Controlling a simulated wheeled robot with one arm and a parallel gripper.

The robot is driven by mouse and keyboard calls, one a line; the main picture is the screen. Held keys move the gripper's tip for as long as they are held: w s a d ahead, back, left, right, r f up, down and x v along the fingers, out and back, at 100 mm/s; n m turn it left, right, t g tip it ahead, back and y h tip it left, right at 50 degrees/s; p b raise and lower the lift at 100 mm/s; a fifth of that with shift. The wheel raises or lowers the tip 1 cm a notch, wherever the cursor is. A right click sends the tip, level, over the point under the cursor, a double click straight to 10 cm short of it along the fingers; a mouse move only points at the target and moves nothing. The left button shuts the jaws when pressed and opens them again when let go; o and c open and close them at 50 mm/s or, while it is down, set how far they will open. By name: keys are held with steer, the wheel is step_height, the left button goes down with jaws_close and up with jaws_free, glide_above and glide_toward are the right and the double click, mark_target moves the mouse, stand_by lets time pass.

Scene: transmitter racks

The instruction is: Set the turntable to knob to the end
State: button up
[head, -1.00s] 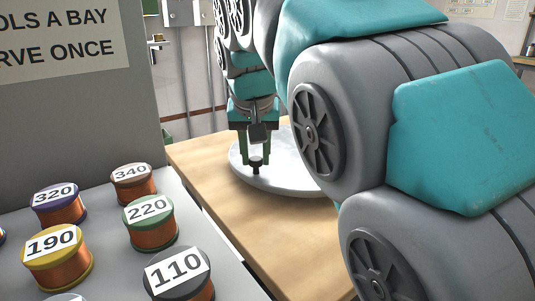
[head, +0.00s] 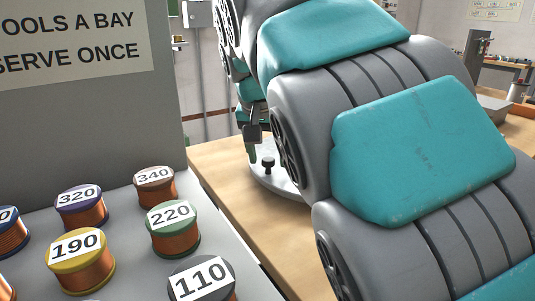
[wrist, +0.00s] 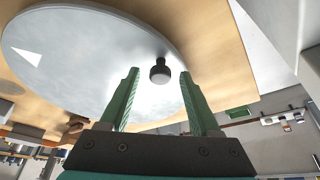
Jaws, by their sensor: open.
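The turntable is a round pale grey disc (head: 276,184) on the wooden bench; my arm hides most of it in the head view. A small black knob (head: 268,163) stands up near its edge. In the wrist view the disc (wrist: 90,65) carries a white triangle mark (wrist: 27,57), well to the left of the knob (wrist: 160,72). My gripper (wrist: 160,75) is open, its green fingers either side of the knob's line with visible gaps. In the head view one finger shows just left of the knob; the other is hidden. Contact with the knob is not visible.
Numbered wire spools, such as the green-rimmed 220 (head: 173,229) and yellow 190 (head: 80,262), stand on a grey shelf at the front left. A grey panel with a sign (head: 70,40) rises behind them. The wooden bench (head: 225,190) is bare between shelf and turntable.

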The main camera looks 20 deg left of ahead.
steer(key=shift+r, duration=0.1)
steer(key=v, duration=0.7)
steer(key=shift+r, duration=0.35)
steer(key=shift+s, duration=0.2)
